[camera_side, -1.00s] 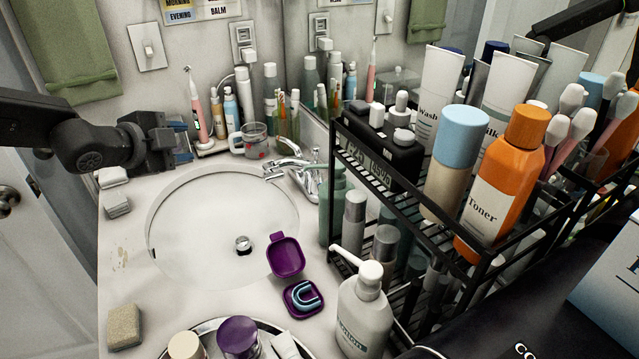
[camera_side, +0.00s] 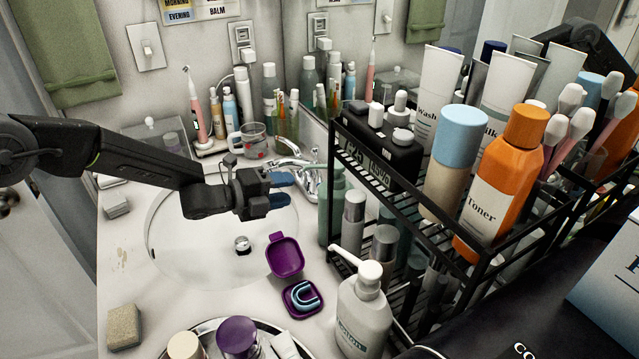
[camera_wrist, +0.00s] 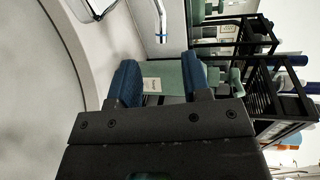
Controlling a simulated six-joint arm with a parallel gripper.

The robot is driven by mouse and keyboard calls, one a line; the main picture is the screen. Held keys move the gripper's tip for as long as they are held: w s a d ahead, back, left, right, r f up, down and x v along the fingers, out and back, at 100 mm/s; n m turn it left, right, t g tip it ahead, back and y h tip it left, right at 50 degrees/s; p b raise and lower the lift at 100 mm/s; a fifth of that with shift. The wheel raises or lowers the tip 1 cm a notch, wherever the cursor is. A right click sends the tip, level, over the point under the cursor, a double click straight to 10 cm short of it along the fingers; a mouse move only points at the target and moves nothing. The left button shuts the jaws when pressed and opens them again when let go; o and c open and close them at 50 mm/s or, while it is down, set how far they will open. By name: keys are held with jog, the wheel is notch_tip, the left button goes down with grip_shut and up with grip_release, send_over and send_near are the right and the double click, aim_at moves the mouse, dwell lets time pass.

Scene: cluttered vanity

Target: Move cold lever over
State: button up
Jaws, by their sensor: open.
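The chrome faucet (camera_side: 302,168) stands at the right rim of the white sink, with a lever angled up at its top. In the wrist view a slim chrome piece with a blue mark (camera_wrist: 161,20) shows ahead of the fingers, probably the cold lever. My gripper (camera_side: 284,180) is over the sink, just left of the faucet, and partly hides it from the side. In the wrist view my gripper (camera_wrist: 160,72) has its two blue fingers spread apart with nothing held. A green bottle (camera_wrist: 168,78) shows in the background between them.
A black wire rack (camera_side: 400,200) full of bottles stands close right of the faucet. A glass mug (camera_side: 255,140) and toothbrushes stand behind it. A purple retainer case (camera_side: 287,256) lies open in front. The sink bowl (camera_side: 200,250) is empty.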

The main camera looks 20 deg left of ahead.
aim_at(320, 181)
jog(key=x, duration=0.9)
jog(key=shift+w, duration=0.1)
jog(key=shift+c, duration=0.3)
grip_shut()
